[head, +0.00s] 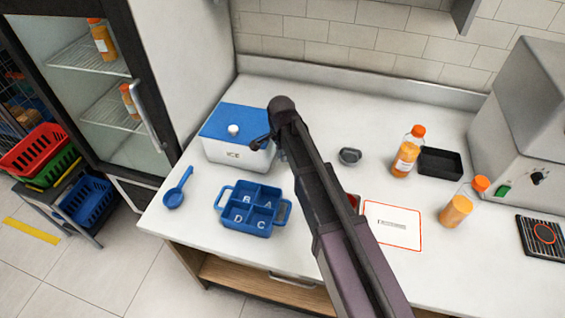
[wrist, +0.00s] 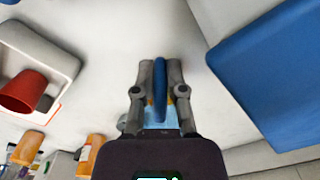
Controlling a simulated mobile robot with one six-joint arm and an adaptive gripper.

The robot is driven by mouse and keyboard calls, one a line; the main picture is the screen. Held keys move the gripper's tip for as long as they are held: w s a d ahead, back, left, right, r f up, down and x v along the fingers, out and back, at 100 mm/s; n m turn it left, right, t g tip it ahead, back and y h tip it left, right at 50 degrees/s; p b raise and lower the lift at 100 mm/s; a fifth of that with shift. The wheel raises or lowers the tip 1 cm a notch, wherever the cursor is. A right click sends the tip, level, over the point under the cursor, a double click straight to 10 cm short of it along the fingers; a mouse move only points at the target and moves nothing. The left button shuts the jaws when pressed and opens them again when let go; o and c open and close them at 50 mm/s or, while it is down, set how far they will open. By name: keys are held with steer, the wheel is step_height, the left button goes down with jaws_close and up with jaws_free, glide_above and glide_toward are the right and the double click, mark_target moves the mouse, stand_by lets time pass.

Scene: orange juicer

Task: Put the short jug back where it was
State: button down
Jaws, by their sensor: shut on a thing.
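In the wrist view, my gripper (wrist: 159,72) is shut on an upright-looking blue strip (wrist: 158,78), which looks like the handle of the short jug. A pale blue patch (wrist: 160,117) shows between the fingers below it; the rest of the held thing is hidden by the fingers and wrist. In the head view, my arm covers the held thing, and its end is beside the white box with a blue lid (head: 236,120). That lid also shows at the right in the wrist view (wrist: 275,75). I cannot tell whether the jug touches the counter.
A blue divided caddy (head: 246,231) and a blue scoop (head: 174,198) lie on the counter's left. Orange bottles (head: 407,155), a black tray (head: 440,162), a bordered white card (head: 392,232) and a grey machine (head: 520,120) are at the right. A red cup (wrist: 24,92) shows in the wrist view.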

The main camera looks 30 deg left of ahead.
steer(key=shift+f+b, duration=1.75)
steer(key=shift+f, duration=0.1)
steer(key=shift+f, duration=0.15)
steer(key=c, duration=0.7)
jaws_free()
steer(key=shift+r, duration=0.2)
step_height(320, 180, up, 12)
steer(key=p, duration=1.2)
steer(key=shift+d, duration=0.1)
